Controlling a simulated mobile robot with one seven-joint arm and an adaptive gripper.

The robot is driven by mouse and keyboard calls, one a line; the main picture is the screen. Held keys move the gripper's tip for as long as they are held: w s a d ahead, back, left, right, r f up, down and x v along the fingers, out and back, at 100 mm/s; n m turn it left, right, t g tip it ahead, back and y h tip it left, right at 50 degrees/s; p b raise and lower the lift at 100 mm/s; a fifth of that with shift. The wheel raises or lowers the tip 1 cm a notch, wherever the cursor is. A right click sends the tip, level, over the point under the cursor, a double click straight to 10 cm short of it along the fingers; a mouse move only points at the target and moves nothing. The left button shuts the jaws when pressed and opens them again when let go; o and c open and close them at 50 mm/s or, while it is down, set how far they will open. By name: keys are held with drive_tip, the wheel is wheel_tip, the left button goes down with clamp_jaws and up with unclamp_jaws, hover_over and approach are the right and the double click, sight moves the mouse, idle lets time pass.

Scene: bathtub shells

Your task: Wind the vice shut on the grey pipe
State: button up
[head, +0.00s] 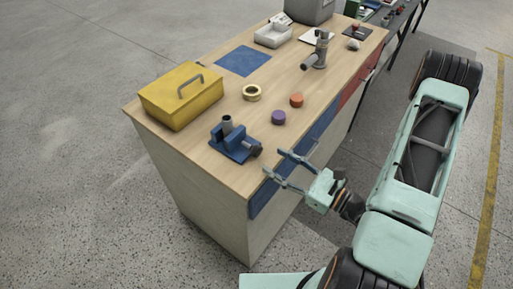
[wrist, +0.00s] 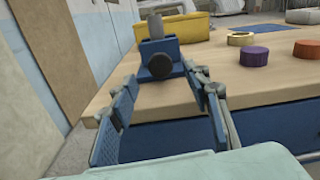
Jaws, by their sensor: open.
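The blue vice (head: 232,148) stands near the front corner of the wooden workbench. The grey pipe (head: 227,123) stands upright at the vice; I cannot tell whether the jaws touch it. The vice's dark round knob (head: 254,149) faces my gripper. In the wrist view the vice (wrist: 158,50) is straight ahead, with the knob (wrist: 159,66) in front and the pipe (wrist: 155,26) behind it. My gripper (head: 272,163) is open and empty, just off the bench edge, short of the knob. In the wrist view its fingers (wrist: 160,95) are spread to either side of the knob.
The workbench top (head: 205,160) also holds a yellow toolbox (head: 181,103), a yellow tape roll (head: 251,93), a purple puck (head: 278,117), an orange puck (head: 296,100) and a blue mat (head: 243,61). A grey pipe fitting (head: 317,55) stands farther back. The pucks are right of the vice.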

sight(260, 151)
drive_tip(key=p+x, duration=0.1)
drive_tip(key=x, duration=0.6)
drive_tip(key=shift+w+a, duration=0.25)
drive_tip(key=shift+a, duration=0.1)
drive_tip(key=shift+c, duration=0.3)
drive_tip(key=c, duration=1.1)
drive_tip(key=shift+c, duration=0.2)
drive_tip(key=shift+m, duration=0.3)
drive_tip(key=shift+d+m, duration=0.1)
drive_tip(key=shift+m, duration=2.6)
